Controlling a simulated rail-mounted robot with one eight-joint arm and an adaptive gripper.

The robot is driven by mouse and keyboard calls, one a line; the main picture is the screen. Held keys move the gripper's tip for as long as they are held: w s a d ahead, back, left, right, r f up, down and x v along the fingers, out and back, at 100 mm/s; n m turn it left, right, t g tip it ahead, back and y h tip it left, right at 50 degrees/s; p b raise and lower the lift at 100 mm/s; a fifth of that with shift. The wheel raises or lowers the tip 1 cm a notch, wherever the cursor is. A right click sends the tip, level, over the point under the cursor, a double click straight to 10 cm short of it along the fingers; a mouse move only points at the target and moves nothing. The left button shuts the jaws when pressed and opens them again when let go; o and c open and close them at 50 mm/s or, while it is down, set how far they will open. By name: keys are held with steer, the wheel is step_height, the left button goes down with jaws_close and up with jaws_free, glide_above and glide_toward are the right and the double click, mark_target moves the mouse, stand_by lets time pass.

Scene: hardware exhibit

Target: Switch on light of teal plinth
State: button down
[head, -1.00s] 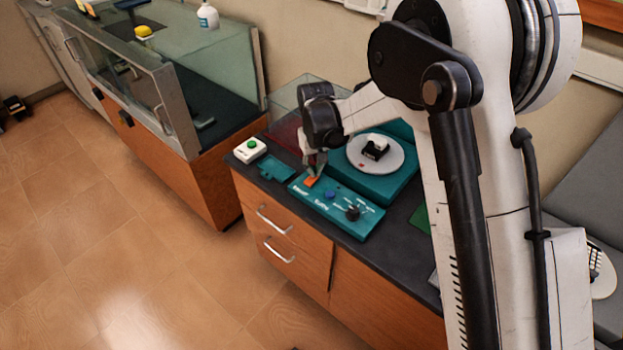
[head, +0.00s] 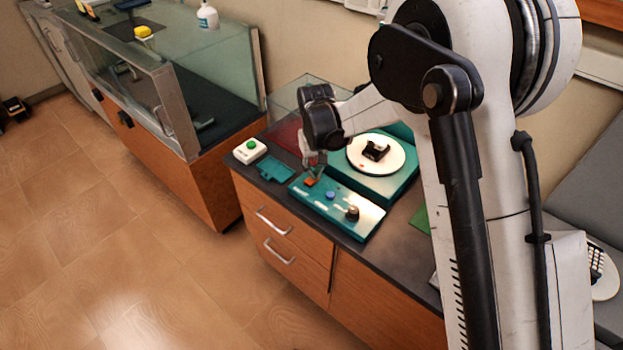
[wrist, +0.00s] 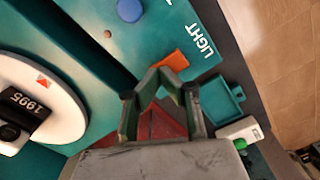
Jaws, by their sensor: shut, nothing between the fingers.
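The teal plinth (head: 384,188) carries a round white turntable (head: 360,157) with a small black object on it. In front is its teal control panel (head: 333,213) with an orange switch (head: 310,182), a blue button (head: 330,195) and a dark knob (head: 352,213). In the wrist view the orange switch (wrist: 174,61) sits beside the word LIGHT. My gripper (head: 313,173) is shut and empty, its fingertips (wrist: 160,74) at the switch and partly covering it; contact is unclear. The turntable and panel are brightly lit.
An open teal cover (head: 275,168) lies left of the panel, with a white box with a green button (head: 250,150) beyond it. A glass display case (head: 210,80) stands at the left. The floor (head: 130,230) in front is clear.

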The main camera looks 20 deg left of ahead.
steer(key=shift+r+p, duration=1)
steer(key=shift+r, duration=2.4)
steer(key=shift+w+d+r, duration=0.1)
steer(key=shift+d+r, duration=0.2)
steer(key=s+d+r+m+t+y+b, duration=0.1)
steer(key=s+d+r+m+t, duration=0.15)
steer(key=d+r, duration=0.8)
steer(key=s+d+r+m+t, duration=0.15)
steer(key=s+d+r, duration=0.4)
steer(key=d, duration=0.85)
steer(key=s+d+r+m+t+h+b, duration=0.1)
steer(key=s+d+m+t, duration=0.2)
steer(key=s+d, duration=1.3)
steer(key=shift+s+d+r+m, duration=0.2)
steer(key=shift+d+m, duration=0.15)
steer(key=shift+m, duration=0.15)
